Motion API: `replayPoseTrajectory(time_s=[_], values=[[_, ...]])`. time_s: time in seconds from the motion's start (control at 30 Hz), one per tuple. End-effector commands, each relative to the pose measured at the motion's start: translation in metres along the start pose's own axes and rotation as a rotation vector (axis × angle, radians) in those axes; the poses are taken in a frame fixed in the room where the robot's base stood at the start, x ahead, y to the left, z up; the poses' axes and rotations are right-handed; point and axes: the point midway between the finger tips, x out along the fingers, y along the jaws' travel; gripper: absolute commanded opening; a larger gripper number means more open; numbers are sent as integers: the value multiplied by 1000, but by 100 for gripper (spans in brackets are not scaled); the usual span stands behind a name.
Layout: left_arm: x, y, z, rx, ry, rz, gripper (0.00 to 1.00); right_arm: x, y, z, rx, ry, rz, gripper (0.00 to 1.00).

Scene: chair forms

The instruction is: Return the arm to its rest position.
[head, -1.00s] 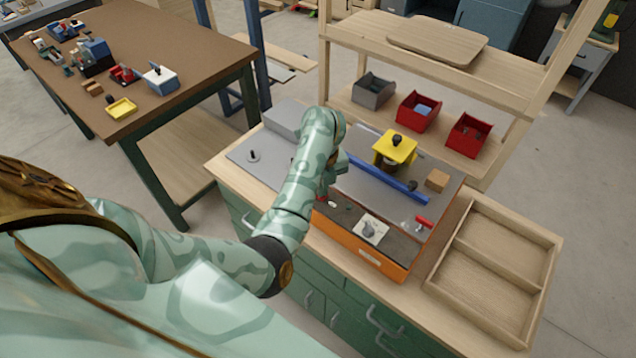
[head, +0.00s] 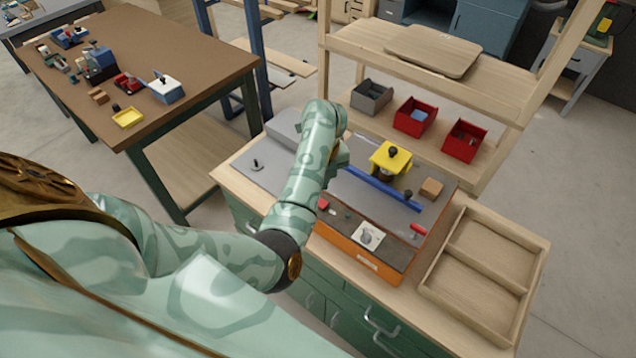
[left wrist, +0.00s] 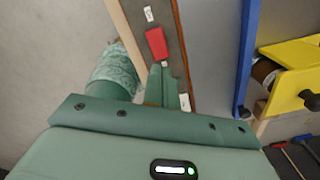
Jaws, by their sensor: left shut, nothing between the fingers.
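My left arm reaches over the orange-fronted machine (head: 360,257) on the wooden-topped green cabinet (head: 232,172). My left gripper (left wrist: 163,82) is shut and empty in the left wrist view. Its fingers show beside a red block-like part (left wrist: 156,43) on the machine's dark front strip; whether they touch it I cannot tell. In the head view my forearm hides most of the gripper. A blue rail (head: 385,190) crosses the machine top, and a yellow block with a dark knob (head: 390,158) stands behind it. My right gripper is not in view.
A shallow divided wooden tray (head: 478,282) lies to the right. Behind stands a shelf with a grey bin (head: 371,97) and two red bins (head: 414,117). A brown table (head: 150,50) with several small parts is at left. Floor shows between the table and the cabinet.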

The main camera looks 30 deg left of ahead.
Motion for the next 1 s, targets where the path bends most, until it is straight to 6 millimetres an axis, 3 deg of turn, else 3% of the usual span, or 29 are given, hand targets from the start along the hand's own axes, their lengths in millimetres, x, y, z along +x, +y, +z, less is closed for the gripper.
replayPoseTrajectory(time_s=[0.57, 0.67, 0.77, 0.87, 0.93, 1.0], values=[[-4, 1, 1, 2, -5, 3, 0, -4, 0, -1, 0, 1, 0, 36], [-3, 13, 14, 23, -85, 44, 0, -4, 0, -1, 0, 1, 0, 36], [-8, 47, 53, 97, -316, 170, 0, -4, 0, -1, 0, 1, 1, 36], [-46, 91, 106, 259, -691, 400, 0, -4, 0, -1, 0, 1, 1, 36], [-95, 108, 133, 424, -975, 595, 0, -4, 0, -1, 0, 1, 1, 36], [-147, 108, 141, 619, -1234, 797, 0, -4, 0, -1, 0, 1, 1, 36]])
